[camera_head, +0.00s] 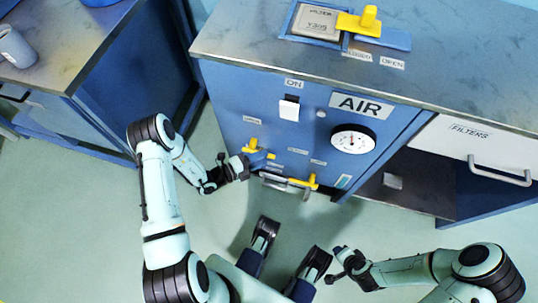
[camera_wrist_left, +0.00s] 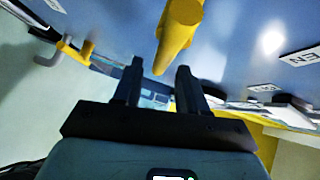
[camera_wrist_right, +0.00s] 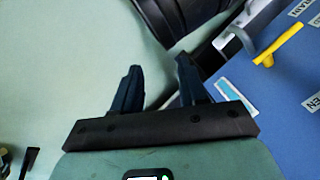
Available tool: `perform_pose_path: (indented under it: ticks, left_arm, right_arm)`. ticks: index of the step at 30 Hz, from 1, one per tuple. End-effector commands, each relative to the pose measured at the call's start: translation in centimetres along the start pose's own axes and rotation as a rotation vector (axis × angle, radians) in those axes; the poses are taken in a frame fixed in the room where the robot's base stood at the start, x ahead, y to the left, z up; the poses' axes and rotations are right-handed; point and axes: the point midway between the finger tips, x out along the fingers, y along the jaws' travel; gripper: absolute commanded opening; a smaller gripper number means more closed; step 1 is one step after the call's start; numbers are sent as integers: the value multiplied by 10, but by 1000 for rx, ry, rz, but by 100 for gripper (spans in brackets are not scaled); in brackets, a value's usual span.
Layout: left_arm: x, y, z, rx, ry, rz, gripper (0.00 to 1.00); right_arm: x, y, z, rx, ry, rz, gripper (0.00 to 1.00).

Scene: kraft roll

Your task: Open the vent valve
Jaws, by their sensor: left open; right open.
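The blue AIR cabinet's front carries a yellow valve handle (camera_head: 252,146) at the left and another yellow handle (camera_head: 305,182) lower right; their small labels are too small for me to tell which is the vent. My left gripper (camera_head: 245,163) is open at the left handle. In the left wrist view the tip of a yellow handle (camera_wrist_left: 180,35) points down towards the gap between my open fingers (camera_wrist_left: 159,70); I cannot tell if they touch. My right gripper (camera_head: 340,263) is open and empty, low in front of the cabinet; the right wrist view shows its fingers (camera_wrist_right: 160,68) apart.
The cabinet front has a white switch (camera_head: 289,108) under ON, a round gauge (camera_head: 353,139) and a metal handle (camera_head: 287,187) low down. On top is a yellow slide (camera_head: 368,18) beside a filter (camera_head: 316,22). A FILTERS drawer (camera_head: 470,150) is at right. A grey mug (camera_head: 15,47) stands left.

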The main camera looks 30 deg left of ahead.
Motion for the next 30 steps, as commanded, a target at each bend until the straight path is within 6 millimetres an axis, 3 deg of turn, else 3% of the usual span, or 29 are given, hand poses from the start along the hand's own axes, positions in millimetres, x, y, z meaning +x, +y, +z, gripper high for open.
perform_pose_path:
  ticks: [7,18,22,30]
  left_arm:
    - [30,1,0,0,1,0,42]
    - [35,0,0,0,0,0,42]
    - [35,0,0,0,0,0,0]
    - [35,0,0,-7,2,-7,0]
  right_arm:
    - [8,3,-10,2,30,2,43]
    - [8,3,-12,3,35,2,43]
    - [8,3,-12,3,35,2,43]
    - [8,3,-12,3,35,2,43]
